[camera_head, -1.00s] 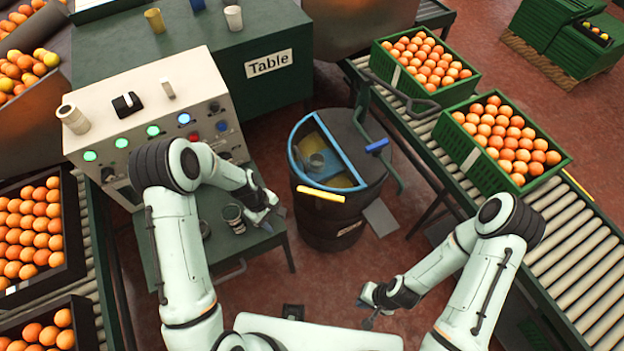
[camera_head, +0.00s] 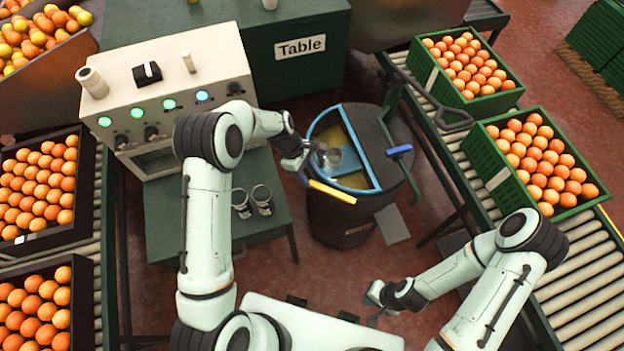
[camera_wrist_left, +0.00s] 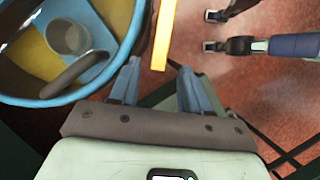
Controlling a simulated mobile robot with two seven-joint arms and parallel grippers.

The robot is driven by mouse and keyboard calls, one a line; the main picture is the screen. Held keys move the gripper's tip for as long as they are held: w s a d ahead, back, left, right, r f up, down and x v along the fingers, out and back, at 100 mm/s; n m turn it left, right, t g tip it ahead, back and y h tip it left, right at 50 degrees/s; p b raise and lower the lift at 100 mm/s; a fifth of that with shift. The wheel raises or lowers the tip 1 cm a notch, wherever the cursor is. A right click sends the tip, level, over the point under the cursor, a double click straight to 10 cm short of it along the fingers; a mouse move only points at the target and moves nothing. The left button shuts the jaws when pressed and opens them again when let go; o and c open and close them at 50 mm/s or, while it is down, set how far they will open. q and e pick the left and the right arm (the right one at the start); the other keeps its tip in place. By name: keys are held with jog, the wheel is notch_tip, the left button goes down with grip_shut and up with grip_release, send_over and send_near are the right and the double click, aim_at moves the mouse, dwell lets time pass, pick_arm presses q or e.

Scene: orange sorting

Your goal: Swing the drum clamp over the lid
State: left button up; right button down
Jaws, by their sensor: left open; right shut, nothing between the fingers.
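The dark drum (camera_head: 338,218) stands upright between the green tables and the conveyor. Its top has a blue-rimmed, open-looking left part with yellow inside and a grey cup (camera_head: 333,157); the right part is a dark lid half (camera_head: 374,132). A dark green clamp-like arm with a blue handle (camera_head: 399,150) stands at the drum's right side. A yellow bar (camera_head: 332,191) sticks out at the front rim. My left gripper (camera_head: 300,172) is open at the drum's left edge; in the left wrist view its fingers (camera_wrist_left: 158,72) point at the yellow bar (camera_wrist_left: 163,35), apparently without gripping it. My right gripper (camera_head: 376,306) is shut and empty, low in front.
A low green table (camera_head: 215,225) with two metal cups stands left of the drum. A control box (camera_head: 170,95) with lit buttons is behind it. Orange crates (camera_head: 540,165) stand on the right conveyor (camera_head: 575,260). The floor in front of the drum is mostly clear.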

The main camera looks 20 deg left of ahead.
aim_at(314, 183)
pick_arm(q)
jog(key=shift+x, duration=1.95)
grip_shut()
